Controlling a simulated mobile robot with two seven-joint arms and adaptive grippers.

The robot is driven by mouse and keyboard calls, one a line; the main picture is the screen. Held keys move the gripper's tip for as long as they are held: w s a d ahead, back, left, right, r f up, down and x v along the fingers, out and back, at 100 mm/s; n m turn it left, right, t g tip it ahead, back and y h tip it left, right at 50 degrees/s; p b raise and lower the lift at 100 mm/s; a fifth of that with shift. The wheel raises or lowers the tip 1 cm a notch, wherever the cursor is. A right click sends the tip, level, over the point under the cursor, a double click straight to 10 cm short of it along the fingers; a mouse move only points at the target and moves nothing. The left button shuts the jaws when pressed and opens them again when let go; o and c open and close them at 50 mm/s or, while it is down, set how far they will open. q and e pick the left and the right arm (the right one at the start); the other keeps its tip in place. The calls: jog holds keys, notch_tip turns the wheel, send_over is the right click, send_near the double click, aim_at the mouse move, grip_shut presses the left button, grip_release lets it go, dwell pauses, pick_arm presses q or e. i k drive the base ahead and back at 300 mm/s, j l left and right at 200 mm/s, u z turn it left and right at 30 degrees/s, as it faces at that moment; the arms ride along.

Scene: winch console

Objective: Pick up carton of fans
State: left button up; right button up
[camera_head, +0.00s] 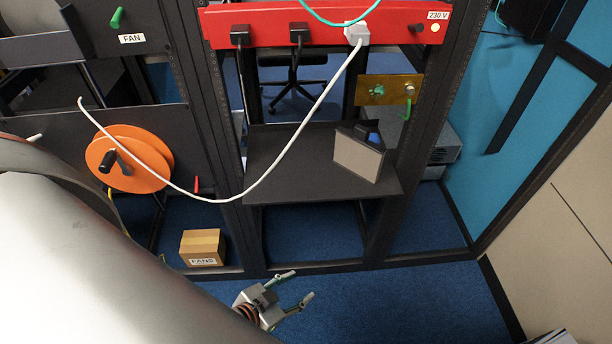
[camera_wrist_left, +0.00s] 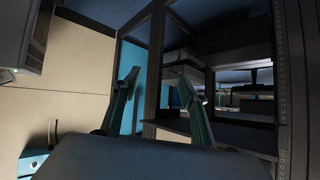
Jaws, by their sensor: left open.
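The carton of fans (camera_head: 202,247) is a small brown cardboard box with a white FANS label on its front. It sits upright low in the rack's left bay, on or near the blue floor. My left gripper (camera_head: 300,286) is open and empty, in front of the rack, to the right of the carton and apart from it. In the left wrist view its two fingers (camera_wrist_left: 160,100) stand spread with nothing between them, and the carton does not show there. My right gripper is not in view.
An orange reel (camera_head: 130,158) hangs above the carton on a dark panel. A white cable (camera_head: 290,155) loops from the red 230 V strip (camera_head: 330,22). A dark shelf (camera_head: 290,180) holds a beige-fronted box (camera_head: 358,157). Blue floor (camera_head: 400,305) is clear to the right.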

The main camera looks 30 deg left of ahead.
aim_at(203, 247)
jog(key=u, duration=1.9)
jog(key=i+j+z, duration=0.25)
jog(key=z, duration=0.2)
jog(key=i+j+z, duration=0.45)
jog(key=k+j+z, duration=0.25)
jog(key=j, duration=0.15)
jog(key=i+l, duration=0.15)
jog(key=i, duration=0.2)
jog(key=z, duration=0.05)
